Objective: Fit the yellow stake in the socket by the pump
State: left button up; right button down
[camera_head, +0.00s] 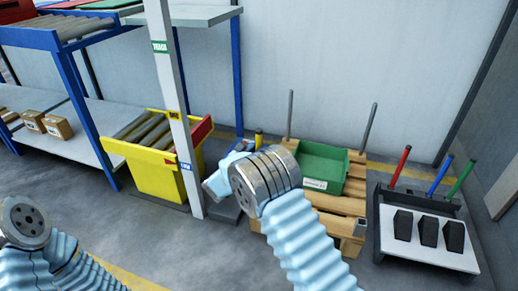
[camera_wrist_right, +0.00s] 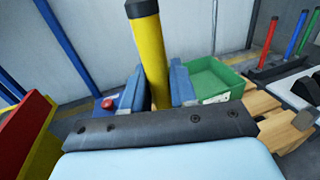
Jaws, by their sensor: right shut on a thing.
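The yellow stake (camera_wrist_right: 147,45) with a black cap stands nearly upright between the blue jaws of my right gripper (camera_wrist_right: 159,90), which is shut on it. In the head view only the top of the stake (camera_head: 259,138) shows behind my right wrist. The stake's lower end is hidden in both views, so I cannot tell whether it is in a socket. A blue device with a red knob (camera_wrist_right: 108,104), perhaps the pump, is just left of the jaws in the wrist view. The socket by it is not visible. My left gripper is out of view.
A wooden pallet (camera_head: 345,205) carries a green bin (camera_head: 322,170), two grey posts at its back and an empty grey socket (camera_head: 360,227) at its front right. A rack (camera_head: 428,254) holds red, blue and green stakes. A yellow roller bin (camera_head: 158,178) stands left.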

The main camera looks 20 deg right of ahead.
jog(key=shift+f+b, duration=1.65)
jog(key=shift+f, duration=2.35)
jog(key=c, duration=0.8)
grip_release()
jog(key=shift+a, duration=0.1)
jog(key=p+v, duration=0.2)
jog(key=v, duration=1.1)
jog(key=shift+s+a, duration=0.2)
jog(key=shift+s, duration=0.05)
